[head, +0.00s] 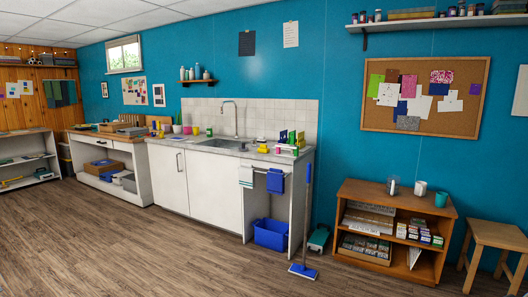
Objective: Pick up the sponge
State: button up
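I cannot single out a sponge for certain at this distance. A small yellow item (262,149) lies on the right part of the sink counter (248,156), among green, blue and pink items; it is too small to tell what it is. More small coloured items, one of them a yellow cup (195,131), stand left of the sink (220,144). My gripper is not in view.
White cabinets (215,185) carry the counter. A blue bin (271,234) sits under its right end, and a blue mop (303,270) leans beside it. A wooden shelf unit (360,255) and a stool (496,236) stand at right. The wooden floor in front is clear.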

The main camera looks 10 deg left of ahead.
aim_at(263, 148)
jog(key=u, duration=0.35)
jog(key=i, duration=0.75)
jog(key=u, duration=1.05)
jog(key=i, duration=3.45)
jog(key=z, duration=0.6)
jog(key=i, duration=0.5)
jog(key=z, duration=1.05)
jog(key=k, duration=0.45)
jog(key=u, duration=0.55)
jog(key=i, duration=0.25)
jog(key=u, duration=0.15)
